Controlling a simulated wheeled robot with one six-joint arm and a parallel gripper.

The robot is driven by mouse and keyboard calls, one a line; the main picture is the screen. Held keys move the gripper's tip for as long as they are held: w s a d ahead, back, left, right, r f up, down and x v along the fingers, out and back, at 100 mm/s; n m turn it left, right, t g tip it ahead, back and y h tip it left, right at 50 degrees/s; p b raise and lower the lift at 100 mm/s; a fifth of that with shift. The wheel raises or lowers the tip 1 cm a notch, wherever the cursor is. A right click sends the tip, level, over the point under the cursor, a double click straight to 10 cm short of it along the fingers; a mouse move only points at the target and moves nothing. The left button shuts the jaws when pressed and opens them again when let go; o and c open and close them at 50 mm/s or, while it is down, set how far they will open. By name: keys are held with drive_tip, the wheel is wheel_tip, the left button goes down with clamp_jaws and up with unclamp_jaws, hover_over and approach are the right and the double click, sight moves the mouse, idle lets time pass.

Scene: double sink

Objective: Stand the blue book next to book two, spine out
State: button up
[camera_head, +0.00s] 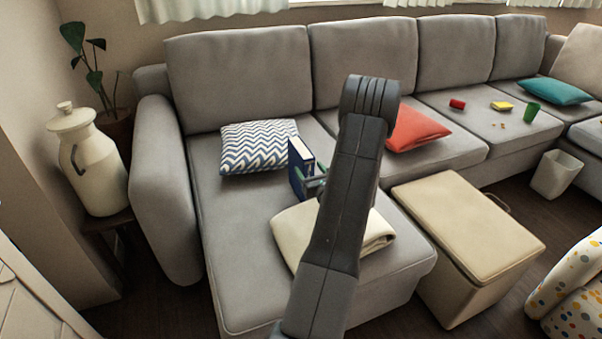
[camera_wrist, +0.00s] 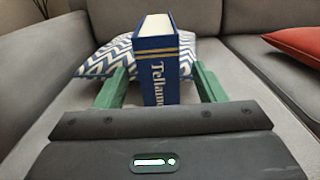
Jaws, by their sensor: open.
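The blue book (camera_head: 300,160) stands upright on the chaise part of the grey sofa, in front of a zigzag cushion. In the wrist view the blue book (camera_wrist: 158,72) shows its spine with gold bands and white lettering towards me, and its pale page edges on top. My gripper (camera_head: 312,183) is open. In the wrist view my gripper (camera_wrist: 162,82) has one green finger on each side of the book, with a visible gap at least on the right. My dark arm hides part of the seat. I see no other book in either view.
A folded cream blanket (camera_head: 290,235) lies on the chaise below the book. The zigzag cushion (camera_head: 258,146) is behind it. A red cushion (camera_head: 418,128) lies to the right. A beige ottoman (camera_head: 470,230) stands beside the chaise. The chaise's left side is clear.

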drive_tip(key=b+x, duration=0.1)
drive_tip(key=x, duration=0.5)
drive_tip(key=shift+s+r, duration=0.1)
drive_tip(key=shift+r, duration=0.1)
clamp_jaws()
